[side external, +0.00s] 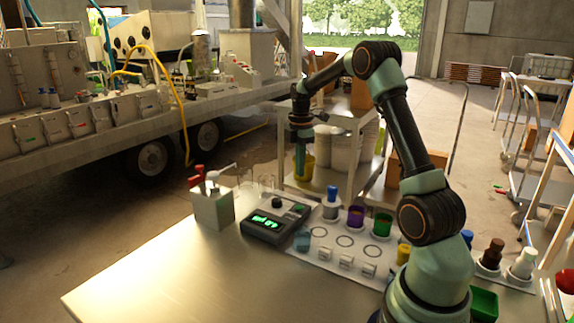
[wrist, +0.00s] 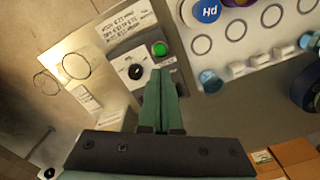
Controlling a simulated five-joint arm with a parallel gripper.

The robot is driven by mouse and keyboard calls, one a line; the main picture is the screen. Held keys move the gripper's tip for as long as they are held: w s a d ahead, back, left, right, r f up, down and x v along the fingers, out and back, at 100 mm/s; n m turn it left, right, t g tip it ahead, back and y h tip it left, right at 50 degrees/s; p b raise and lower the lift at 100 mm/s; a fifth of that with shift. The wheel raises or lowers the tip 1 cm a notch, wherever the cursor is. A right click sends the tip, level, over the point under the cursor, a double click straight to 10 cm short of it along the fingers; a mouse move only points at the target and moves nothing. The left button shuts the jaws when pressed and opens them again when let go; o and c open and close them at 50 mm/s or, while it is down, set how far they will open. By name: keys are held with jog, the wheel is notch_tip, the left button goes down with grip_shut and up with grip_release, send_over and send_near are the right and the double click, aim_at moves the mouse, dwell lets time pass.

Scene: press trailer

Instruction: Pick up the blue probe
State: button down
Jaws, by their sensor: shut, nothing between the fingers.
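I cannot make out a blue probe for certain in either view. A grey block (side external: 213,208) on the table's left holds red-handled pieces (side external: 197,174) and a white-handled one. My gripper (side external: 300,172) points down, above the back edge of the table, behind the meter. In the wrist view its green fingers (wrist: 163,95) are together, with nothing between them. The grey meter (side external: 275,223) has a lit green display and a dark knob. It also shows beyond the fingertips in the wrist view (wrist: 140,70).
A white rack sheet (side external: 330,258) with ringed spots lies right of the meter. A blue-capped bottle (side external: 331,196), a purple cup (side external: 356,216) and a green cup (side external: 382,225) stand along its back. A small blue piece (side external: 302,241) sits at its left. The table's front left is clear.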

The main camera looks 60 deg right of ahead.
jog(key=c, duration=1.5)
grip_release()
jog(key=shift+c, duration=0.2)
jog(key=o, duration=1.1)
notch_tip(320, 180, up, 5)
jog(key=n, duration=0.6)
send_over(333, 187)
jog(key=f, duration=0.6)
jog(key=shift+w+d+f, duration=0.2)
jog(key=shift+d+f, duration=0.05)
jog(key=shift+d, duration=0.05)
jog(key=shift+s+a+f, duration=0.1)
jog(key=shift+a+f, duration=0.1)
jog(key=shift+f, duration=1.15)
jog(key=shift+s+a+f, duration=0.1)
jog(key=shift+a+f, duration=0.05)
jog(key=shift+f, duration=1.15)
